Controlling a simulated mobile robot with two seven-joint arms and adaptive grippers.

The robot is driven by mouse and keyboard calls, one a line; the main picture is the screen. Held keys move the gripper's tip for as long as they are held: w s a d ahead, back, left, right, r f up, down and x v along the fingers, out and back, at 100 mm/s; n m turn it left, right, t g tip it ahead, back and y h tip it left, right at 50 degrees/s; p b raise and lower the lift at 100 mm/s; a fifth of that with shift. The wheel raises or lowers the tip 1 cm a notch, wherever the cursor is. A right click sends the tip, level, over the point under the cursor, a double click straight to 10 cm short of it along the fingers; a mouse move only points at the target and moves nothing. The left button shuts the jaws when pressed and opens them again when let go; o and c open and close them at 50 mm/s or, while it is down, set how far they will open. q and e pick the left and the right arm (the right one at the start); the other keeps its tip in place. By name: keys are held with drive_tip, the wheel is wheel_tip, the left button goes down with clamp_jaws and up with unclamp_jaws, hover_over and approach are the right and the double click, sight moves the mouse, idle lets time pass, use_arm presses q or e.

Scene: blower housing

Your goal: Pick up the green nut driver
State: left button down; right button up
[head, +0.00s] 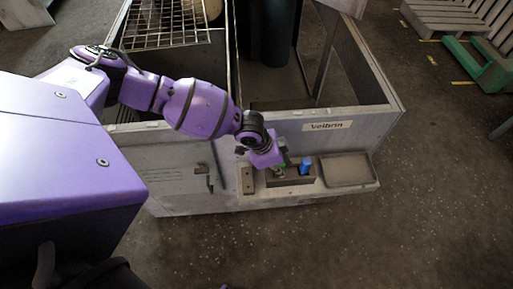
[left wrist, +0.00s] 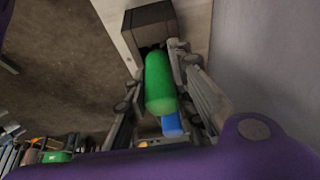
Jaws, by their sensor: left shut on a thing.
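The green nut driver (left wrist: 160,85) shows in the left wrist view, its green handle between the two fingers of my left gripper (left wrist: 158,95). The gripper is shut on the handle. In the head view my left gripper (head: 272,163) is over the dark holder block (head: 290,179) on the housing's front ledge, with a little of the green handle (head: 281,169) showing beside it. The shaft of the driver is hidden, so I cannot tell whether it is still in the holder. My right gripper is not in view.
A blue-handled tool (head: 305,165) stands in the same holder, close beside the green one. A shallow tray (head: 347,170) lies to its right on the ledge. The housing wall (head: 330,126) rises behind. A wire grid (head: 165,22) and pallets (head: 445,16) are farther off.

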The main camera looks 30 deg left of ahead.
use_arm(q)
drive_tip(key=shift+w+r, duration=0.1)
wheel_tip(320, 180, up, 10)
drive_tip(key=shift+p, duration=0.4)
